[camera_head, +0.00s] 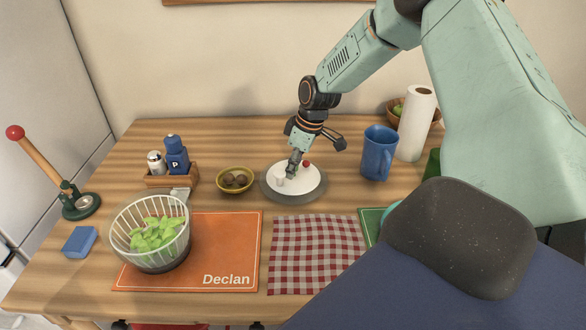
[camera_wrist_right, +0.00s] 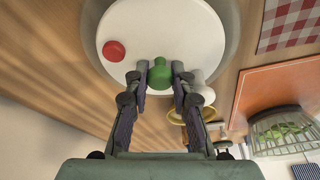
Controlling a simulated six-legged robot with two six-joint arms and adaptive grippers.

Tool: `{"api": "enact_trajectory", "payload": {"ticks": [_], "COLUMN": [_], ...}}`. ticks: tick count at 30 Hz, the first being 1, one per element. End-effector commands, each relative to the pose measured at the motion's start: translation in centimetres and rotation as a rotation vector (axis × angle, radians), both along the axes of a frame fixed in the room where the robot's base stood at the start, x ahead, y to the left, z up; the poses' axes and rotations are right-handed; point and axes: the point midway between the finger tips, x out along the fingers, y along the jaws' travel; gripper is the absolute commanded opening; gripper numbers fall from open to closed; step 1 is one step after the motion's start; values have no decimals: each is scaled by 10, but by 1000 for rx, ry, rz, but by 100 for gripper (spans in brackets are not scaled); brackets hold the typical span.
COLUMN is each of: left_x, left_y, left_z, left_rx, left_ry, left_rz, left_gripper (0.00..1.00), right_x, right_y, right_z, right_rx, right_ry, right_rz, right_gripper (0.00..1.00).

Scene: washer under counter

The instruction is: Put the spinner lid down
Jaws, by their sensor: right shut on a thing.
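The spinner lid (camera_head: 310,187) is a white disc with a grey see-through rim, at the back middle of the table; I cannot tell if it touches the wood. In the right wrist view the lid (camera_wrist_right: 200,35) shows a red button, a green knob (camera_wrist_right: 161,75) and a white stub. My right gripper (camera_head: 292,172) points down at the lid, its fingers (camera_wrist_right: 161,85) shut on the green knob. The spinner bowl (camera_head: 120,225) with green leaves stands at the front left, partly on an orange mat. My left gripper is not in view.
A yellow bowl (camera_head: 235,181) stands close left of the lid, and a blue mug (camera_head: 378,153) to its right. A checked cloth (camera_head: 315,250) lies in front. A caddy (camera_head: 170,180) and paper towel roll (camera_head: 415,122) stand farther out. Bare wood shows behind the yellow bowl.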

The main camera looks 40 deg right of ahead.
Motion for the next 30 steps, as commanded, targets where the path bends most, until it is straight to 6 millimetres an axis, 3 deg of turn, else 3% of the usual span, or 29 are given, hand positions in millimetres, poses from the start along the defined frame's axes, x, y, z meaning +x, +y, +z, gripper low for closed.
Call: {"api": "enact_trajectory", "payload": {"ticks": [14, 15, 22, 30], "left_x": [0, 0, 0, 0], "left_y": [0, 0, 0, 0], "left_z": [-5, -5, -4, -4], "left_rx": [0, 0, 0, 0], "left_ry": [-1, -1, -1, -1], "left_rz": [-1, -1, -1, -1], "left_gripper": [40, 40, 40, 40], "right_x": [2, 2, 2, 2], "right_y": [-1, -1, 0, 0], "right_z": [-8, -8, -8, -7], "right_rx": [-1, -1, -1, 0], "right_ry": [-1, -1, 0, -1], "right_rz": [1, 1, 0, 0], "right_gripper": [0, 26, 45, 46]}}
